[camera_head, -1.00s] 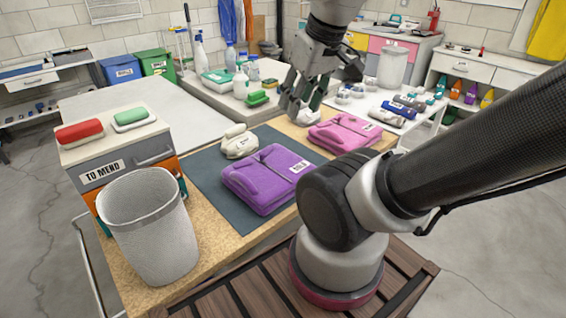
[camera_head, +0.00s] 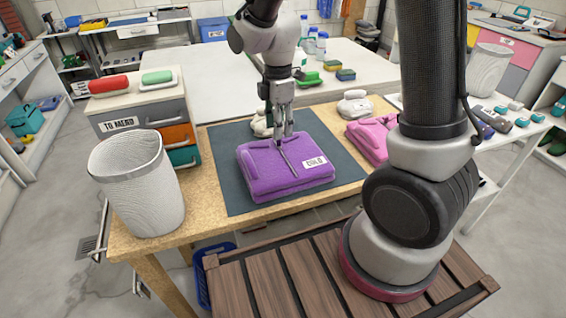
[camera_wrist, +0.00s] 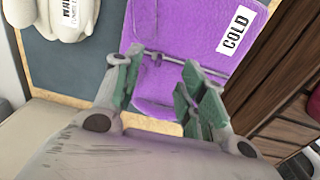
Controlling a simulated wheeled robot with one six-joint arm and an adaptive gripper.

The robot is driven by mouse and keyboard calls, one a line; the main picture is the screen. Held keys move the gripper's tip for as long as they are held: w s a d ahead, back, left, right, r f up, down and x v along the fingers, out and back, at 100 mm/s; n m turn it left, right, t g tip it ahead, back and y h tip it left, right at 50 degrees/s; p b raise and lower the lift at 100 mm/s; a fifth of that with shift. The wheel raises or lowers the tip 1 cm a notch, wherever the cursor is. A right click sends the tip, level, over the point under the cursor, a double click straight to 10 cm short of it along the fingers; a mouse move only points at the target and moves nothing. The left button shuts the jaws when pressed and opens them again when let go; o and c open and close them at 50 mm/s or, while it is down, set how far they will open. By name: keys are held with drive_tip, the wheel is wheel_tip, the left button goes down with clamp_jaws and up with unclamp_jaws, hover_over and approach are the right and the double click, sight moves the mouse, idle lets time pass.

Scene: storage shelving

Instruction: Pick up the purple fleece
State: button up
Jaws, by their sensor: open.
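The purple fleece (camera_head: 272,177) lies folded on the dark mat (camera_head: 237,201) on the wooden table, with a white label on its right side. The label reads "COLD" in the wrist view, where the fleece (camera_wrist: 181,25) fills the upper middle. My gripper (camera_head: 282,138) points down over the far part of the fleece. In the wrist view my gripper (camera_wrist: 160,88) has its green-padded fingers apart, with purple cloth showing between them. Nothing is held. I cannot tell whether the fingertips touch the cloth.
A pink fleece (camera_head: 368,138) lies to the right, partly behind my arm. A pale rolled item (camera_wrist: 68,16) with a label lies beside the purple fleece. A white mesh bin (camera_head: 140,188) and a small drawer unit (camera_head: 152,118) stand at the left.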

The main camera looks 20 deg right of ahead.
sight(284, 159)
wheel_tip(284, 159, down, 6)
drive_tip(key=shift+w+a+r, duration=0.15)
drive_tip(key=shift+r, duration=0.05)
drive_tip(key=shift+c, duration=0.5)
clamp_jaws()
